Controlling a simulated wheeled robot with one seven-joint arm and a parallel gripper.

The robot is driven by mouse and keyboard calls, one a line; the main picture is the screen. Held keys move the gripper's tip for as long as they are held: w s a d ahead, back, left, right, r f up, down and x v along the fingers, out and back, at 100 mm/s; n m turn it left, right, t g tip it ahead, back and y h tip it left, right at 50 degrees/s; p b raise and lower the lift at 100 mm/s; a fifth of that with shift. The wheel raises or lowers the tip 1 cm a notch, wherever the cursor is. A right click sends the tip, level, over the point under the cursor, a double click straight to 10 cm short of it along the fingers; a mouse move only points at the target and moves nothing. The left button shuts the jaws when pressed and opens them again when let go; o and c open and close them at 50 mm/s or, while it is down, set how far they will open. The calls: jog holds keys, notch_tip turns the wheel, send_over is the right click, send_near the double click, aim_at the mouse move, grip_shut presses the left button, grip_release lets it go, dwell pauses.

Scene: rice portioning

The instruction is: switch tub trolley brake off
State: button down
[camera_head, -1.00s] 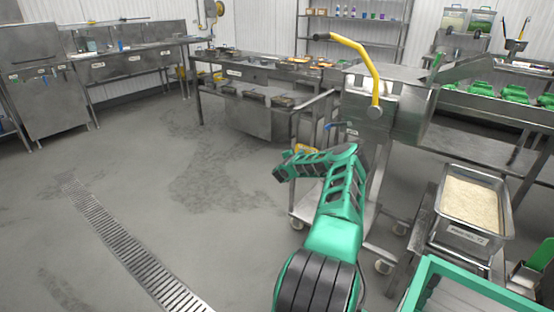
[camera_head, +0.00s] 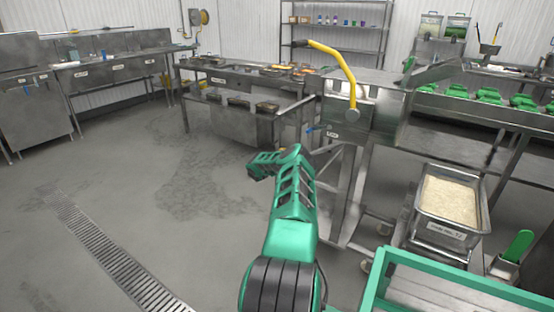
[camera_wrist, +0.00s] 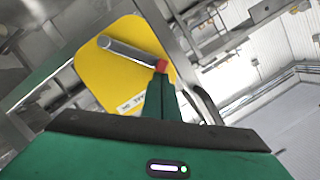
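The tub trolley (camera_head: 358,195) is a grey metal frame on casters, partly hidden behind my green arm in the head view. The wrist view shows a yellow plate (camera_wrist: 98,82) with dark lettering, only partly readable. A grey brake lever (camera_wrist: 125,50) with a red tip (camera_wrist: 161,66) lies across this plate. My gripper (camera_wrist: 160,78) has its green fingers together, with their ends right at the red tip. I cannot tell whether they touch it or pinch it.
A steel tub of rice (camera_head: 449,200) stands at the right, near a green-framed stand (camera_head: 455,282). A steel machine with a yellow handle (camera_head: 338,65) rises behind the trolley. The floor at left is open, with a drain grate (camera_head: 110,255).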

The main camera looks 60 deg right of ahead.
jog(key=shift+w+a+f, duration=0.2)
jog(key=shift+w+a, duration=0.05)
jog(key=s+a+r, duration=0.4)
jog(key=a+r, duration=0.1)
jog(key=a, duration=0.4)
jog(key=shift+a, duration=0.3)
dwell(0.6)
